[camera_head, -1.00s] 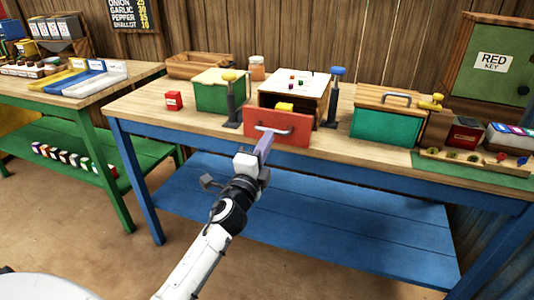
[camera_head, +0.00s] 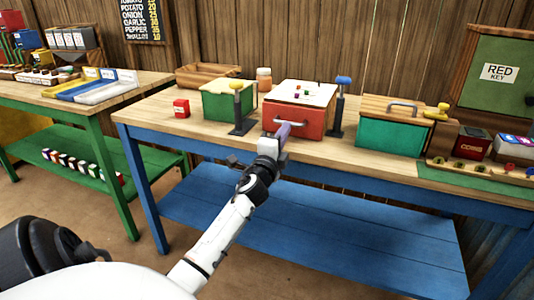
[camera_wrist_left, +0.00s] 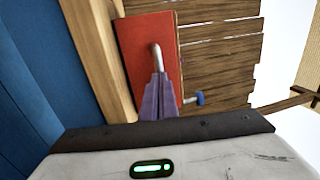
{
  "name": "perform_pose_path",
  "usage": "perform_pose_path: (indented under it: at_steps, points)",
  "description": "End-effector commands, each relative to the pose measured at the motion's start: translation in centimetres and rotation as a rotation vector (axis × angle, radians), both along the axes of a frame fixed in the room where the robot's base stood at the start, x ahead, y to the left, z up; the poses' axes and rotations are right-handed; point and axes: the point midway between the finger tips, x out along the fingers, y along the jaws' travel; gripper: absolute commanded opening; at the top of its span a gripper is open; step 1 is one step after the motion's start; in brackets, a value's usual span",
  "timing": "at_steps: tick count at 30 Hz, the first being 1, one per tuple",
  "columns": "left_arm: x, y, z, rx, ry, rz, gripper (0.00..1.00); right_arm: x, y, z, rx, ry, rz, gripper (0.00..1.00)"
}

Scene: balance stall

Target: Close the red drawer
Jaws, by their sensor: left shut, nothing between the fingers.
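The red drawer (camera_head: 306,122) sits in the white-topped box (camera_head: 305,93) on the blue-legged table. Its red front looks flush with the box, with no open gap showing in the head view. My left gripper (camera_head: 283,130) is shut and empty, its purple fingertips at the drawer's handle. In the left wrist view the shut fingers (camera_wrist_left: 159,95) reach the grey handle (camera_wrist_left: 157,58) on the red front (camera_wrist_left: 142,40). I cannot tell whether they touch it. My right gripper is not in view.
Posts with a yellow knob (camera_head: 237,85) and a blue knob (camera_head: 343,80) flank the box. A green box (camera_head: 222,105) stands left of it and a green chest (camera_head: 386,133) right. A small red block (camera_head: 181,108) lies at the left.

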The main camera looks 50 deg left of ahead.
Motion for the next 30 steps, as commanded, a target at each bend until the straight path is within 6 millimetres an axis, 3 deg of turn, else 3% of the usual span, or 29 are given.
perform_pose_path:
  at_steps: [1, 7, 14, 24, 30]
  points:
    - [0.0, 0.5, 0.8, 0.003, -0.01, 0.008, 0.0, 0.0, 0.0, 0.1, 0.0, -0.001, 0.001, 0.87]
    - [-0.1, 0.2, 0.7, 0.004, -0.01, 0.006, 0.0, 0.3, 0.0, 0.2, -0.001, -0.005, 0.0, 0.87]
    - [-1.7, -2.9, -0.1, 0.002, -0.006, -0.014, 0.0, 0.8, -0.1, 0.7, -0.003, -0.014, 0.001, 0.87]
    - [-8.2, -6.5, -1.8, 0.001, -0.004, -0.018, 0.0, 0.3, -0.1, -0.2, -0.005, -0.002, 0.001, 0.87]
    - [-10.1, -7.5, -2.1, 0.003, -0.004, -0.018, 0.0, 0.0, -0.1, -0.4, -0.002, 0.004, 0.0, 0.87]
